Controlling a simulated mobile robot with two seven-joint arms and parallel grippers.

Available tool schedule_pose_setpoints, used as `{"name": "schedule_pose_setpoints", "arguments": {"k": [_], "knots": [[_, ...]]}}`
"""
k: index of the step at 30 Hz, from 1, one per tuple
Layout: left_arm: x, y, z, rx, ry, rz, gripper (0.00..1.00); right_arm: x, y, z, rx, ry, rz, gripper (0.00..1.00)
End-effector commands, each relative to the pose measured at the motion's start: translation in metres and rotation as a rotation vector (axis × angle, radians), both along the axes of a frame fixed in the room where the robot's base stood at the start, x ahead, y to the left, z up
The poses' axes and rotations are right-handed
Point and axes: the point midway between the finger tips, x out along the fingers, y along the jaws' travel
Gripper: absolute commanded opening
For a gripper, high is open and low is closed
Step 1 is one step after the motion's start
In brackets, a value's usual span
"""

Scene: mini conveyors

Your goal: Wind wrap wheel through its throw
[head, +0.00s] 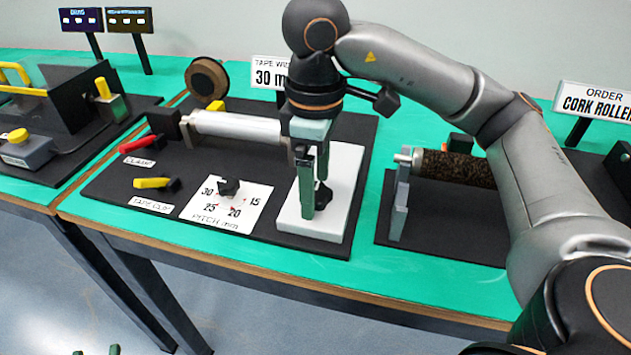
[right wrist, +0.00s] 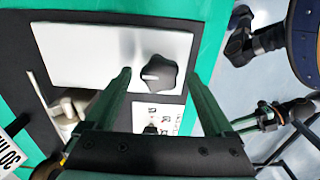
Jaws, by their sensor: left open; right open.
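The wrap wheel, seemingly the black lobed knob (head: 323,196) on the white block (head: 347,165), is partly hidden behind my right gripper (head: 314,192) in the head view. Contact with the knob cannot be told. My left gripper (head: 96,351) shows only its open green fingertips at the bottom edge, far from the station.
A silver roller (head: 237,127) lies behind a pitch dial (head: 228,205) with its own black knob (head: 229,186). A red clamp lever (head: 137,144) and yellow tape clip lever (head: 152,183) stand left. A cork roller (head: 455,169) is to the right, near my right arm.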

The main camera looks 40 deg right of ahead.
Motion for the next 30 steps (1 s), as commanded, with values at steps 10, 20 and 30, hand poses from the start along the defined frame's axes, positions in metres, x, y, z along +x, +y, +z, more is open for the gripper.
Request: {"name": "schedule_pose_setpoints", "arguments": {"k": [10,20,30], "knots": [[0.0002,0.0001,0.0008,0.0,-0.003,0.0,0.5,0.0,0.0001,0.0,0.0,0.0,0.001,0.76],[0.0002,0.0002,0.0003,0.001,-0.001,0.001,0.5,0.0,0.0001,0.0,0.0,0.0,0.001,0.39],[0.0002,0.0001,0.0002,0.0,-0.001,0.0,0.5,0.0,0.0001,0.0001,0.0,0.0,0.0,0.02]]}}
